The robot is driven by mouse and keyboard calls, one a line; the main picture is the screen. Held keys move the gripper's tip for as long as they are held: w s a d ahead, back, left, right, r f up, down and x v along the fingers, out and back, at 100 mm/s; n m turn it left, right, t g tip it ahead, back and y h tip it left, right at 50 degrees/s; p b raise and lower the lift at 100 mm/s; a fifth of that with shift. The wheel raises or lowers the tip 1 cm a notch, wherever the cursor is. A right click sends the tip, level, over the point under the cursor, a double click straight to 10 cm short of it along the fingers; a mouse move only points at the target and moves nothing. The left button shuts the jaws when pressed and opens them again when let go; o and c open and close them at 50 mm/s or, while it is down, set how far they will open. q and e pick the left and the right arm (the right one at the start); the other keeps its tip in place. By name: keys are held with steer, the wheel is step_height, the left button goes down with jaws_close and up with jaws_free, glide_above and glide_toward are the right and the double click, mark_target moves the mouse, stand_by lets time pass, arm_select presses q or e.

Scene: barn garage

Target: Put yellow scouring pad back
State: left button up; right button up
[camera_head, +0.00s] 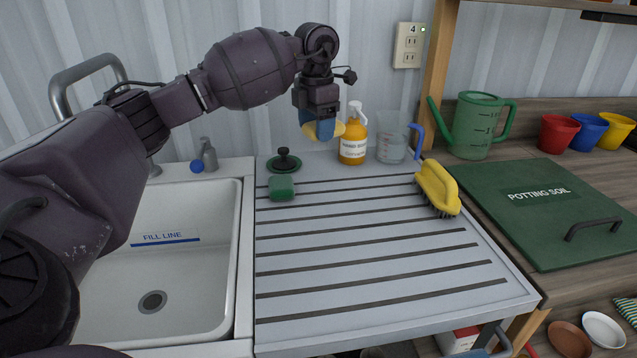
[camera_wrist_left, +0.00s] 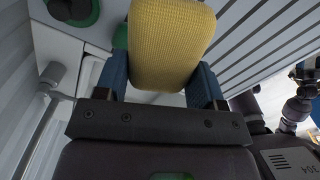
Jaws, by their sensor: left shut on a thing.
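My left gripper (camera_head: 321,130) is shut on the yellow scouring pad (camera_head: 338,129). In the left wrist view the yellow pad (camera_wrist_left: 172,42) is a rounded block with a woven face, held between the blue fingers (camera_wrist_left: 163,86). The pad is clear of the drainboard. At the right edge of the left wrist view a dark arm with a blue part shows, cut off, perhaps my right gripper.
The ribbed drainboard (camera_head: 370,239) holds a green sponge (camera_head: 281,187), a green-based plug (camera_head: 284,162), an orange soap bottle (camera_head: 353,139), a clear jug (camera_head: 391,140) and a yellow brush (camera_head: 437,187). Its middle is clear. A white sink (camera_head: 185,265) lies left, a green lid (camera_head: 540,205) right.

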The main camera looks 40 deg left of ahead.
arm_select(q)
steer(key=b, duration=0.1)
glide_above(317, 191)
step_height(317, 191, down, 10)
steer(key=shift+r, duration=0.25)
steer(key=shift+f+b, duration=0.45)
steer(key=shift+f, duration=1.85)
steer(key=shift+r, duration=0.15)
arm_select(e)
steer(key=shift+w+a+f, duration=0.1)
steer(key=shift+w+f, duration=0.3)
arm_select(q)
steer(key=o, duration=0.4)
steer(key=shift+f, duration=0.2)
steer(key=o, duration=0.5)
arm_select(e)
steer(key=shift+f, duration=0.15)
